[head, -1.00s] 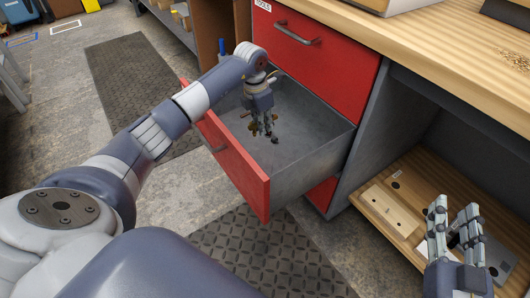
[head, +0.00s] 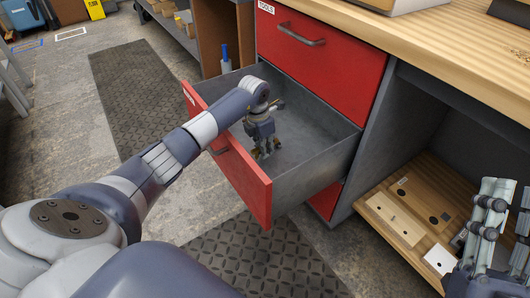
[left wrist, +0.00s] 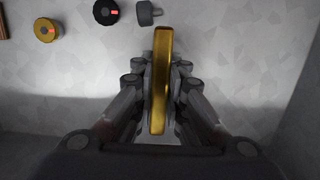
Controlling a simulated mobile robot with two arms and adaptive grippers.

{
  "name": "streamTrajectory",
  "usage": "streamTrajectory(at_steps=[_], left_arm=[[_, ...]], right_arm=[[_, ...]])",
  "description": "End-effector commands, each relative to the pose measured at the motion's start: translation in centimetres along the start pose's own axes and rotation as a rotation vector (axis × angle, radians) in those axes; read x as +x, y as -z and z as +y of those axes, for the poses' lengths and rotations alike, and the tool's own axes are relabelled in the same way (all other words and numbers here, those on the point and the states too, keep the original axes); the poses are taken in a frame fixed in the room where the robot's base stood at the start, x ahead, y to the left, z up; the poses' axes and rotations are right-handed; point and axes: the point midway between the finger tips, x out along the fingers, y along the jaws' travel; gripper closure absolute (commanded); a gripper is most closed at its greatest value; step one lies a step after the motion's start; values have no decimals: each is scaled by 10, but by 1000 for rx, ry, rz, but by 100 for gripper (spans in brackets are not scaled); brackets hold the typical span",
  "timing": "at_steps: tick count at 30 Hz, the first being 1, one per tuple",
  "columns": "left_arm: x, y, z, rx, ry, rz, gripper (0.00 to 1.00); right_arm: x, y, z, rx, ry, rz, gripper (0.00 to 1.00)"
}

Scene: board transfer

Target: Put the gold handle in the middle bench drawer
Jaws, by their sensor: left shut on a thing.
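The middle bench drawer (head: 305,165) is pulled open; it has a red front and grey walls. My left gripper (head: 266,152) is down inside the drawer. In the left wrist view its fingers (left wrist: 160,95) are shut on the gold handle (left wrist: 161,60), a long bar pointing away between them. The grey drawer floor lies below; I cannot tell whether the handle touches it. In the head view the handle is mostly hidden by the gripper. My right gripper (head: 505,215) is at the lower right, its fingers apart and empty.
A gold knob (left wrist: 46,30), a black knob (left wrist: 106,12) and a grey knob (left wrist: 148,13) lie on the drawer floor. The closed red top drawer (head: 320,55) is above. A wooden board (head: 420,215) lies on the shelf at right, near my right gripper.

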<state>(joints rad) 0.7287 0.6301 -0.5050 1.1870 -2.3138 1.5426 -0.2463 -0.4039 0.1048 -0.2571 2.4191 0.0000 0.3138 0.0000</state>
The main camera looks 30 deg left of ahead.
Motion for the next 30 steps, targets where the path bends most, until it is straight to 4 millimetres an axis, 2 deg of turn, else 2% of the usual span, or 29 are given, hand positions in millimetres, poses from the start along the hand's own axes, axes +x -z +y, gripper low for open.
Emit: streamTrajectory(at_steps=[1, 6, 21, 22, 24, 30], left_arm=[[7, 1, 0, 0, 1, 0, 100], [14, 2, -1, 1, 1, 1, 100], [17, 3, 0, 1, 0, 0, 100], [17, 3, 0, 1, 0, 0, 82], [17, 3, 0, 1, 0, 0, 68], [17, 3, 0, 1, 0, 0, 68]], right_arm=[[-2, 6, -1, 2, 1, 38, 64], [-3, 22, -2, 7, 4, 116, 64], [-5, 29, -3, 8, 5, 154, 64], [-4, 30, -3, 9, 5, 156, 64], [-4, 30, -3, 9, 5, 154, 64], [-4, 30, -3, 9, 5, 153, 64]])
